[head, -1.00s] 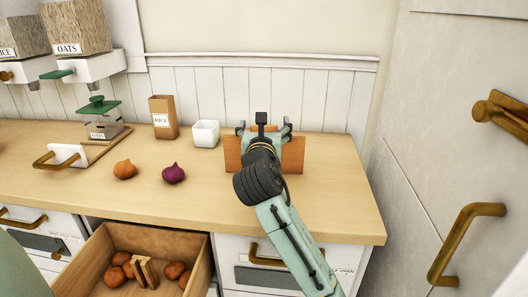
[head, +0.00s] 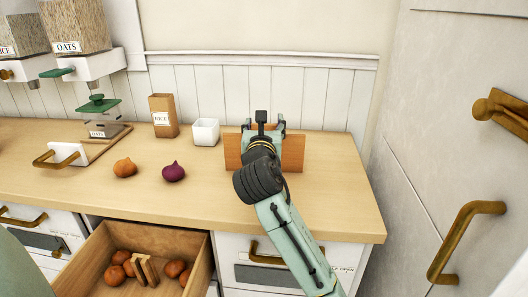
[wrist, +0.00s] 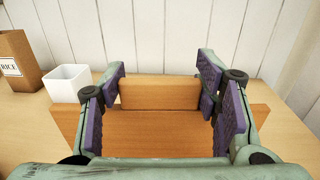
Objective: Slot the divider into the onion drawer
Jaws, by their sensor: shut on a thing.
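The divider (head: 293,154) is a flat orange-brown wooden board standing upright on the counter near the wall, with a narrower raised part (wrist: 160,93) on top. My gripper (head: 264,128) is shut on that raised part, a purple-padded finger at each side in the wrist view. My wrist hides the board's middle in the head view. The onion drawer (head: 163,238) is pulled open below the counter at the lower left. It holds several brown onions (head: 174,269) and a small upright wooden slotted piece (head: 145,270). Its front is out of frame.
An orange onion (head: 125,168) and a purple onion (head: 174,171) lie on the counter (head: 215,190). A white cup (head: 206,133) and a rice box (head: 164,116) stand left of the divider. A tall cabinet (head: 440,140) with brass handles closes off the right.

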